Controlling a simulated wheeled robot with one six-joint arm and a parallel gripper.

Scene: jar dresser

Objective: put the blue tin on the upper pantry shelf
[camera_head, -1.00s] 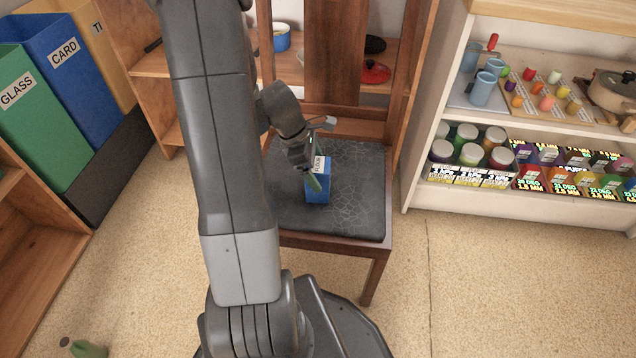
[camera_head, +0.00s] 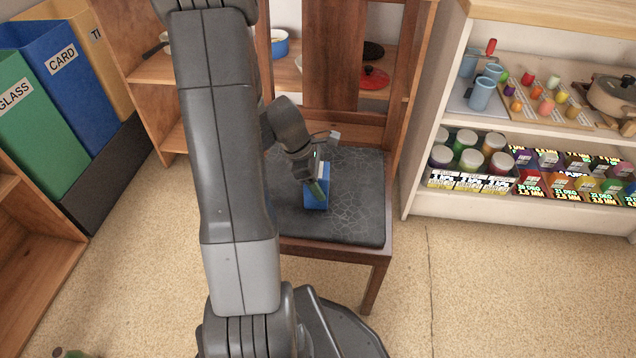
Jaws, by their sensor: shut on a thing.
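The blue tin (camera_head: 315,197) is a small upright box on the black seat of a wooden chair. My gripper (camera_head: 318,177) is shut on the tin from above, and its fingers cover much of the upper part. The label seen earlier on the tin is mostly hidden now. I cannot tell whether the tin still touches the seat. Wooden shelves with pots stand behind the chair, and a white shelf unit (camera_head: 412,205) stands at the right. I cannot tell which of these is the pantry.
The chair seat (camera_head: 355,215) has free room around the tin, and its wooden back rises behind. A red-lidded pot (camera_head: 372,79) is on the wooden shelf. Sorting bins (camera_head: 60,75) stand at the left. The floor at front right is clear.

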